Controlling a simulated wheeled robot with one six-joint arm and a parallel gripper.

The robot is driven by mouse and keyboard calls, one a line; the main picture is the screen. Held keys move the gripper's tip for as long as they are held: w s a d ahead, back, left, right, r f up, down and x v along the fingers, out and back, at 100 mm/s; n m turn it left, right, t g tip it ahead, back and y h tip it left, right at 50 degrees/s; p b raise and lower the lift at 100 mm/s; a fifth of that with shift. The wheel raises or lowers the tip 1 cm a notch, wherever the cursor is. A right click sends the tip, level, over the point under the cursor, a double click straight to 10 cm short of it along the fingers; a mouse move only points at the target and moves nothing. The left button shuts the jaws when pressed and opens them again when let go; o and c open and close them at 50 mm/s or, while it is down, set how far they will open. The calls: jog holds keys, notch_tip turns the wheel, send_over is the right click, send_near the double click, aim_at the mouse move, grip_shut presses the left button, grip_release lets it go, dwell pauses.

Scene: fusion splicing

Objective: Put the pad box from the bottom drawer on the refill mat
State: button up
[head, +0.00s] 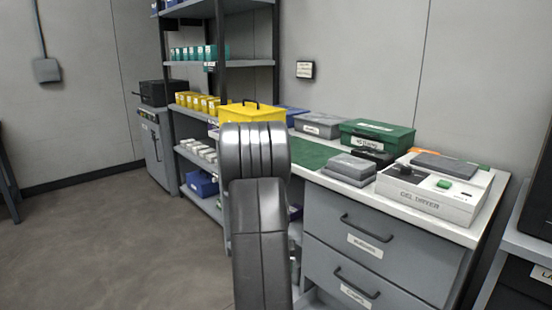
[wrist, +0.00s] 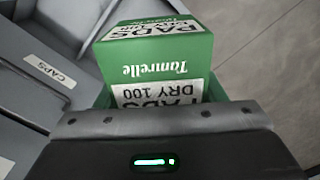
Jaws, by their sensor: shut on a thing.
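The green pad box (wrist: 155,60), printed PADS DRY 100, fills the middle of the wrist view. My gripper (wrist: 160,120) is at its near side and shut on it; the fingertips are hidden. Green edges also show low on both sides of the box, and I cannot tell whether they belong to another box. In the head view, my arm hides the gripper and the pad box. The dark green refill mat (head: 313,153) lies flat on the bench top, partly behind my arm. The bottom drawer is not clearly visible in the head view.
A grey drawer front labelled CAPS (wrist: 45,70) is close by at left. A yellow box (head: 250,112) stands left of the mat.

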jog(key=r+p, duration=0.4)
jog(key=p, duration=0.2)
jog(key=s+r+p, duration=0.1)
jog(key=r+p, duration=0.3)
jog(key=p, duration=0.3)
jog(key=s+r+p, duration=0.1)
jog(key=r+p, duration=0.4)
jog(key=p, duration=0.4)
jog(key=r+p, duration=0.1)
jog(key=shift+s+r+p, duration=0.2)
jog(key=shift+r+p, duration=0.1)
jog(key=shift+p, duration=0.1)
